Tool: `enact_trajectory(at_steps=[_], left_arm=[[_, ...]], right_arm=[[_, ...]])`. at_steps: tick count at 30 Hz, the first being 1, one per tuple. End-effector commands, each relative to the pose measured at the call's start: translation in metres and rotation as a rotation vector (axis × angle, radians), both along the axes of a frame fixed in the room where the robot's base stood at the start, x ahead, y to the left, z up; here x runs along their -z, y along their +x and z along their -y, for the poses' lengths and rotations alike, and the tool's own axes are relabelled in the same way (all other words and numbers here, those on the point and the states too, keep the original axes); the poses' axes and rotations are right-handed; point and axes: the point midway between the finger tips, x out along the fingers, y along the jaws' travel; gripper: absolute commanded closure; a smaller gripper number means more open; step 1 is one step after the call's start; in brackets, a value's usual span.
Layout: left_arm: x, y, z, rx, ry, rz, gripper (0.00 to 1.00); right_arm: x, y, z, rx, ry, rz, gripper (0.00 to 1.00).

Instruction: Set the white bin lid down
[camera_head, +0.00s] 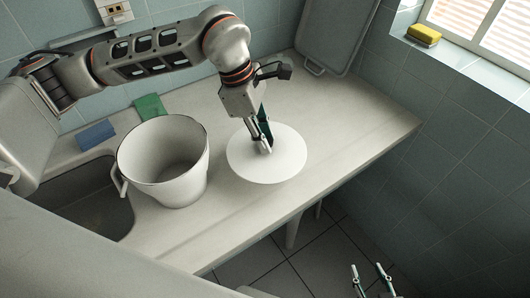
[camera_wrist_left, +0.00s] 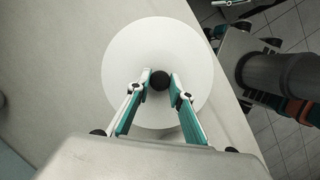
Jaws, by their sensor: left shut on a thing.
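The white bin lid (camera_head: 255,163) is a flat round disc, level, over the counter to the right of the bin. It also shows in the left wrist view (camera_wrist_left: 125,70). My left gripper (camera_head: 267,149) comes down on it from above. Its fingers are shut on the lid's dark round knob (camera_wrist_left: 160,80). I cannot tell whether the lid touches the counter or hangs just above it. The white bin (camera_head: 187,188) stands upright and open, with a handle on its left side. My right gripper (camera_head: 372,279) is low at the bottom of the head view, empty, fingers apart.
The pale counter (camera_head: 345,125) is clear to the right of the lid. A sink (camera_head: 90,205), a blue sponge (camera_head: 96,135) and a green sponge (camera_head: 150,106) are to the left. A grey board (camera_head: 330,35) leans at the back wall. A yellow sponge (camera_head: 424,34) lies on the windowsill.

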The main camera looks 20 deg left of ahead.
Motion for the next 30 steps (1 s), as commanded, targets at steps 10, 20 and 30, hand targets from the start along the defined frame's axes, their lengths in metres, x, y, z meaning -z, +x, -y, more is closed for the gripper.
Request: enact_trajectory(at_steps=[10,20,30], left_arm=[[0.029,0.0,0.0,-0.001,0.0,-0.001,1.0],[0.062,0.0,0.0,0.0,-0.001,0.0,1.0],[0.064,0.0,0.0,0.0,0.0,0.0,0.69]], right_arm=[[0.0,0.0,0.0,0.0,0.0,0.0,0.6],[0.001,0.0,0.0,0.001,0.0,0.0,0.6],[0.003,0.0,0.0,0.001,0.0,-0.001,0.6]])
